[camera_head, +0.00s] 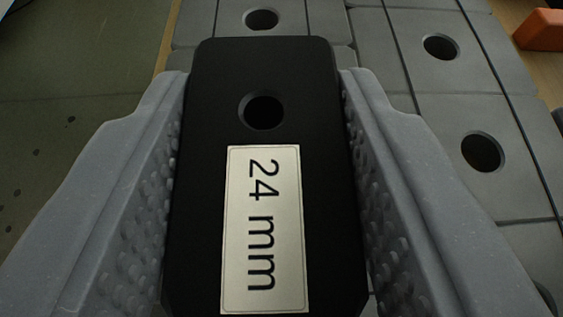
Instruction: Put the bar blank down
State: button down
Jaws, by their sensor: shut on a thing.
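The bar blank (325,215) is a black block with a round hole near its far end and a pale label reading "24 mm". My gripper (262,160) is shut on the bar blank, with one grey dimpled finger along its left side and one along its right. The near end of the bar blank runs out of the bottom of the picture. Whether its underside touches the grey surface below cannot be told.
Grey blocks (440,100) with round holes and dark seams lie beneath and to the right. A dull green speckled surface (70,130) fills the left side. An orange object (540,30) sits at the upper right on a wood-coloured surface.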

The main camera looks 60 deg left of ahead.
jog(key=c, duration=0.9)
grip_release()
jog(key=shift+r, duration=0.1)
jog(key=p+v, duration=0.1)
jog(key=v, duration=1.1)
